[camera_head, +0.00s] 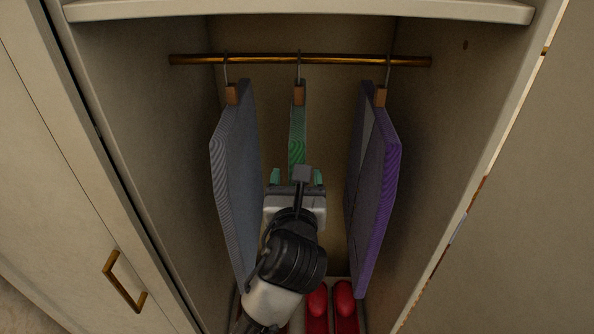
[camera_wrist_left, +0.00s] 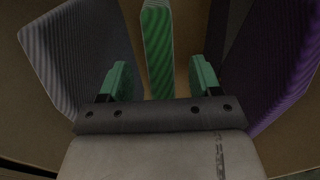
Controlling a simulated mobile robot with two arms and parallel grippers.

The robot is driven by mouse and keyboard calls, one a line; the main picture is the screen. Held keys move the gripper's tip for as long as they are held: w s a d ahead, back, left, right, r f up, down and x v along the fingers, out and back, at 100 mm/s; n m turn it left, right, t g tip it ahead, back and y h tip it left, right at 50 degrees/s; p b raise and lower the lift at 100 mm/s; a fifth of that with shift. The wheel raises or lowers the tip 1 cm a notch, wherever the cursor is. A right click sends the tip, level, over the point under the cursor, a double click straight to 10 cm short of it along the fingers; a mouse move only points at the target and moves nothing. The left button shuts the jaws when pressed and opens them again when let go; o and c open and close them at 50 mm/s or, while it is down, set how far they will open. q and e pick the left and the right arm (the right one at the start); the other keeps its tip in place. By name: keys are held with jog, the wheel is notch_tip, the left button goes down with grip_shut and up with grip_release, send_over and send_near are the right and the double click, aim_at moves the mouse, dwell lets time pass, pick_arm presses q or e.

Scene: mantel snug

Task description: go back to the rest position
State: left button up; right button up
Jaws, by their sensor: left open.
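My left gripper (camera_head: 297,177) is inside the wardrobe, its arm coming up from the bottom of the head view. Its two green fingers are apart, one on each side of the green hanging garment (camera_head: 297,130). In the left wrist view the garment (camera_wrist_left: 159,45) shows in the gap between the fingers (camera_wrist_left: 160,78), with bare space on both sides. I cannot tell how deep it sits between them. The garment's lower part is hidden behind the gripper. My right gripper is not in view.
A brass rail (camera_head: 330,60) carries the hangers. A grey-blue garment (camera_head: 236,180) hangs left of my arm, a purple one (camera_head: 380,200) right. Red shoes (camera_head: 345,300) stand on the floor. A shelf (camera_head: 300,9) is above; a handled door (camera_head: 90,220) is left.

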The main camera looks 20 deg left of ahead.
pick_arm(q)
jog(key=b+v, duration=0.1)
jog(key=v, duration=0.5)
jog(key=s+a+f+n+g+h, duration=0.1)
jog(key=s+a+f+n+g, duration=0.25)
jog(key=f+n, duration=0.4)
jog(key=s+a+f+n+g+h, duration=0.1)
jog(key=s+a+f+n+g, duration=0.1)
jog(key=f+n+g, duration=0.4)
jog(key=s+a+f+n+g+h, duration=0.3)
jog(key=s+f+n+g, duration=0.2)
jog(key=s+f+n, duration=1.1)
notch_tip(320, 180, down, 25)
jog(key=w+n+b, duration=0.1)
jog(key=w+b, duration=0.1)
jog(key=b, duration=0.3)
jog(key=s+a+f+g+b, duration=0.1)
jog(key=s+f, duration=0.7)
jog(key=f, duration=0.2)
jog(key=s+a+f+g+b, duration=0.1)
jog(key=s+f+b, duration=0.1)
jog(key=s+f, duration=0.6)
notch_tip(320, 180, down, 4)
jog(key=shift+s+a+r, duration=0.2)
jog(key=shift+s, duration=0.05)
